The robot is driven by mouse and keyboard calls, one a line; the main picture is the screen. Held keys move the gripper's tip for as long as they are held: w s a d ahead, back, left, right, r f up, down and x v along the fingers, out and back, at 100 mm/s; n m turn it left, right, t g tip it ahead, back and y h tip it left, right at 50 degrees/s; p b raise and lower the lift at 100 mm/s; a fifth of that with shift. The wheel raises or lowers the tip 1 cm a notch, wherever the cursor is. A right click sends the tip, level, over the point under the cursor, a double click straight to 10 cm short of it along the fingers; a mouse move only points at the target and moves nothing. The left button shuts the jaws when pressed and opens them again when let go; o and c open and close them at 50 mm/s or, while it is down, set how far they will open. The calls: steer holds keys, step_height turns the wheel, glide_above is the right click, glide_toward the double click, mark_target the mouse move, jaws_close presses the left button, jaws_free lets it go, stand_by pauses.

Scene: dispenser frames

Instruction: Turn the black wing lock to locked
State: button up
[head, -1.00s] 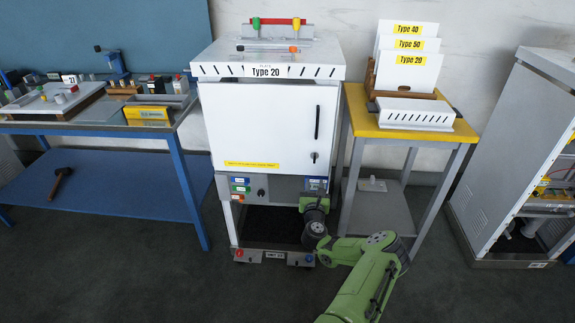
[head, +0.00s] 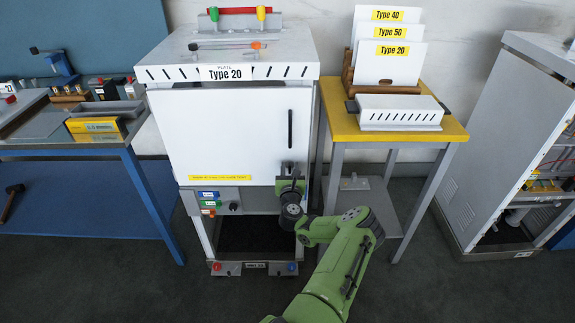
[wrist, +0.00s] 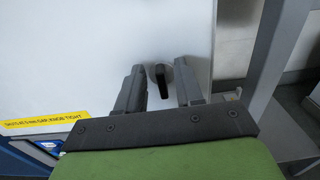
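The black wing lock (wrist: 161,80) is on the white door (head: 235,130) of the dispenser cabinet, near its lower right corner. In the wrist view its wing points nearly up and down in the picture, with a slight tilt. My gripper (wrist: 160,70) is open, with one grey finger on each side of the lock. Gaps show between the wing and both fingers, so it does not look gripped. In the head view my gripper (head: 288,170) is in front of the door's lower right corner and hides the lock.
A black vertical handle (head: 290,128) is above the lock. A control panel (head: 225,203) with coloured labels and a dark knob is below the door. A yellow-topped table (head: 345,127) stands close on the right, a blue workbench (head: 140,200) on the left.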

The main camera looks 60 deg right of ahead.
steer(key=shift+s+a+r, duration=0.1)
steer(key=shift+a+r, duration=0.05)
jaws_close()
steer(key=n, duration=0.2)
steer(key=w+n, duration=0.1)
steer(key=n, duration=0.5)
steer(key=shift+w+a+f+b, duration=0.15)
steer(key=shift+f+b, duration=0.15)
steer(key=shift+w+a+f+n+b, duration=0.15)
steer(key=shift+n+b, duration=0.4)
steer(key=shift+n, duration=1.1)
steer(key=shift+w+f+n+b, duration=0.1)
steer(key=shift+f+n+b, duration=0.3)
steer(key=shift+n, duration=1.2)
steer(key=shift+w+a+f+n+b, duration=0.1)
steer(key=shift+n+b, duration=0.55)
steer(key=shift+n, duration=1)
